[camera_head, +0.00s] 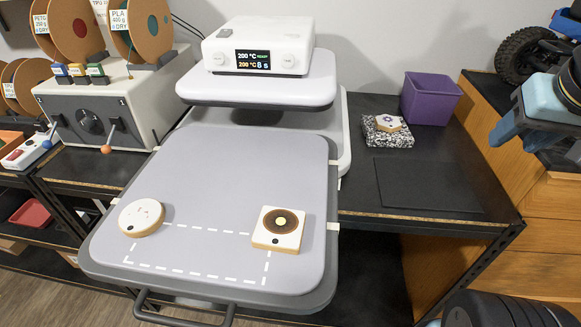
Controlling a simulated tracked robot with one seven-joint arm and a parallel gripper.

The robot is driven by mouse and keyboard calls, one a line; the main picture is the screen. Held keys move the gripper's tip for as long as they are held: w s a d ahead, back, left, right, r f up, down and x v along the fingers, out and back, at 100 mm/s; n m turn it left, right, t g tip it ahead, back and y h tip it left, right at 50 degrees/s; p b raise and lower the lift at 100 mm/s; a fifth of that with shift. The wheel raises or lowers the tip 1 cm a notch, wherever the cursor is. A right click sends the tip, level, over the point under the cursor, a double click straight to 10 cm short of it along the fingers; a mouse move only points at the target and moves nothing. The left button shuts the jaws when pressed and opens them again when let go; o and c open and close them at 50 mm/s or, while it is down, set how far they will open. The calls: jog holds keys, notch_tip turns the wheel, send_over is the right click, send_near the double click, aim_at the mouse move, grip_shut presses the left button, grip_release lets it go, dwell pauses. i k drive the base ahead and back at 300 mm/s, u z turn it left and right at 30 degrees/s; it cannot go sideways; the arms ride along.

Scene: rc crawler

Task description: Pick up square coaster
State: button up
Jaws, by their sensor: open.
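The square coaster (293,240) is white with a wooden edge, a brown ring with a pale yellow centre and a small black dot near its front edge. It lies flat on the grey platen (215,180) of the press, at the right end of a dashed white outline. My gripper (514,138) is at the right edge of the view, partly cut off, with blue fingers. It is open, with nothing seen between the fingers. It is well to the right of the square coaster and apart from it.
A round coaster (142,217) lies on the platen's left. The press's white upper part (258,75) stands behind. A hexagonal coaster (388,122) sits on a speckled block (390,138) beside a purple bin (429,98). A dark mat (425,184) on the right bench is bare.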

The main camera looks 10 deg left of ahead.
aim_at(281, 230)
jog(key=u, duration=0.85)
jog(key=k, duration=0.35)
jog(key=u, duration=0.35)
